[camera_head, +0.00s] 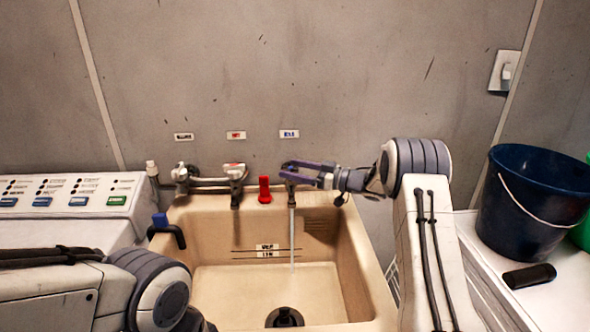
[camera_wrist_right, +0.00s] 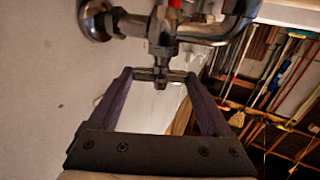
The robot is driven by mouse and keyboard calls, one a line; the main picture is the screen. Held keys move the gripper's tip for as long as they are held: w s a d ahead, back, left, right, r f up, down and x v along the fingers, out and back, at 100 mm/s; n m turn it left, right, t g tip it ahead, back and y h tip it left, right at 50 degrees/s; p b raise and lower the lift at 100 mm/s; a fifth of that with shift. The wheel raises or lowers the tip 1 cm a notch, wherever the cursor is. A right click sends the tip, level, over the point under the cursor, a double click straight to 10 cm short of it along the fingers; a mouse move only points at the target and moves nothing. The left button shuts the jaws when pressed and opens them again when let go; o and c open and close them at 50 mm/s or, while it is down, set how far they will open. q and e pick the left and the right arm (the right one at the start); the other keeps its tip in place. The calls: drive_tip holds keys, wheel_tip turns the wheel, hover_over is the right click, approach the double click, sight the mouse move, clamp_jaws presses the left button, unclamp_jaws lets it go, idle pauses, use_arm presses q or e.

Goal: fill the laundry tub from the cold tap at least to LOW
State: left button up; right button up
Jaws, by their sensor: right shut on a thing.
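The beige laundry tub (camera_head: 355,270) stands in the middle, with a two-line level label (camera_head: 267,250) on its back wall. A dark round drain (camera_head: 285,317) shows at its bottom; I cannot tell whether it is plugged. The cold tap (camera_head: 291,187) is below the blue wall label. A thin stream of water (camera_head: 292,230) runs from it into the tub. No clear water level shows. My right gripper (camera_head: 290,172) is shut on the tap's handle, which sits between its fingertips in the right wrist view (camera_wrist_right: 160,76). My left gripper is out of view.
A red stopper-like piece (camera_head: 264,190) stands on the tub's back rim. A second tap (camera_head: 234,185) is to its left. A blue-ended hook (camera_head: 164,228) is at the tub's left edge. A dark blue bucket (camera_head: 520,215) and a black object (camera_head: 529,276) occupy the right surface.

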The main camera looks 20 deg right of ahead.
drive_tip(key=shift+r, duration=0.1)
drive_tip(key=o, duration=1.2)
drive_tip(key=shift+c, duration=0.2)
drive_tip(key=b+v, duration=0.1)
drive_tip(key=v, duration=0.9)
drive_tip(key=shift+s+d, duration=0.2)
drive_tip(key=shift+d, duration=0.05)
